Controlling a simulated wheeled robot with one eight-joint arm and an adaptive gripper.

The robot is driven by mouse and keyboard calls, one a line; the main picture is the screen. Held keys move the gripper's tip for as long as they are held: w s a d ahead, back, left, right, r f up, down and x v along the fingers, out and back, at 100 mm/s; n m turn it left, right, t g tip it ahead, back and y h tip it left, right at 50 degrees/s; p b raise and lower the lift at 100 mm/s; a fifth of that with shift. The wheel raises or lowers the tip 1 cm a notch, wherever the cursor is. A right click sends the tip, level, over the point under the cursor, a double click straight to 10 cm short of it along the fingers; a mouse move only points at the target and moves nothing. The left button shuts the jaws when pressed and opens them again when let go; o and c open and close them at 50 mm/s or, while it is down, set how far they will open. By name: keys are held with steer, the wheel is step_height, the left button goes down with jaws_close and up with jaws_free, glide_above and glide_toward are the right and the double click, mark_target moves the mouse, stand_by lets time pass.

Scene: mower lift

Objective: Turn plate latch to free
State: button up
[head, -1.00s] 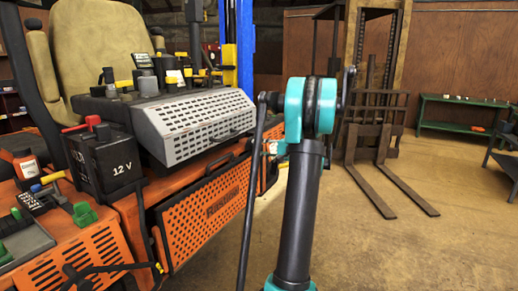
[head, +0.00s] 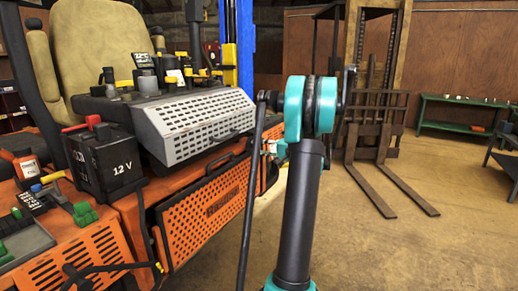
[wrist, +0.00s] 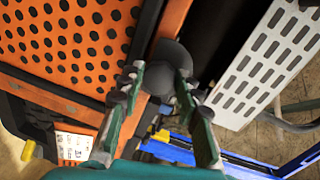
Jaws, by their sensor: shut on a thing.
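In the wrist view, a dark rounded knob (wrist: 168,58), which looks like the plate latch, sits at the edge of the orange perforated plate (wrist: 70,40). My gripper (wrist: 159,78) has its two green-and-grey fingers on either side of the knob, shut on it. The fingers hide part of the knob, so its exact angle cannot be told. In the head view, the orange plate (head: 205,212) is on the side of the mower, below the grey vented cover (head: 195,122). My own arm hides most of the gripper and the latch there.
A black 12 V battery (head: 108,160) and small tools stand on the mower's orange deck at left. A forklift mast with forks (head: 375,165) and a green bench (head: 462,115) stand behind. The grey vented cover (wrist: 265,65) is close beside my gripper.

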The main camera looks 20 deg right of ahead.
steer(key=o, duration=1.1)
steer(key=shift+o, duration=0.2)
steer(key=shift+s, duration=0.1)
steer(key=v, duration=1.2)
